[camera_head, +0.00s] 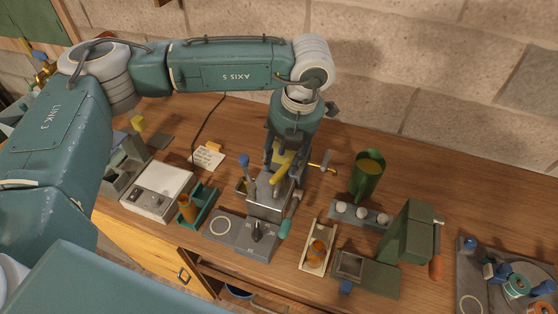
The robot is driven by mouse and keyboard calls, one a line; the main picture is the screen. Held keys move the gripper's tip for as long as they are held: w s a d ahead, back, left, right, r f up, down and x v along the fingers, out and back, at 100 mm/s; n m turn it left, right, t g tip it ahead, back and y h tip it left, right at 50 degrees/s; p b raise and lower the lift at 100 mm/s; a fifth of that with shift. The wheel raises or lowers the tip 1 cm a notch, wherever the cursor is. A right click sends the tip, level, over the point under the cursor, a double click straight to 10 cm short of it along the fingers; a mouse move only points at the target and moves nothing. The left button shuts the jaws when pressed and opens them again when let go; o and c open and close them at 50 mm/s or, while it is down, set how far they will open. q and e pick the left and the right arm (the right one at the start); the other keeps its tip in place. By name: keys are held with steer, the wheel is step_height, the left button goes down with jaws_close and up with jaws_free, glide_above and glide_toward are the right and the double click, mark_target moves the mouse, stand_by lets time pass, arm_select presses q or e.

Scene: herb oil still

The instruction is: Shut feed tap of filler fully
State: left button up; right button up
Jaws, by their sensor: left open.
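My left gripper (284,162) points down over the filler's top, open around or just above the yellow handle; contact cannot be told. My right gripper is out of view.
A green cup (368,174) stands behind a rack of white balls (362,213). A green press (407,235) with an orange handle stands right. A cream tray (316,258), a teal tray (206,207) and a grey-white device (158,190) flank the filler. A drawer below stands partly open.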

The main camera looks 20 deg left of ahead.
mark_target(279, 172)
arm_select(q)
steer(key=f, duration=0.1)
steer(key=f+p, duration=0.1)
steer(key=f, duration=0.1)
steer(key=shift+a+f, duration=0.1)
steer(key=shift+a, duration=0.2)
steer(key=shift+w+f, duration=0.1)
steer(key=shift+f, duration=0.3)
jaws_close()
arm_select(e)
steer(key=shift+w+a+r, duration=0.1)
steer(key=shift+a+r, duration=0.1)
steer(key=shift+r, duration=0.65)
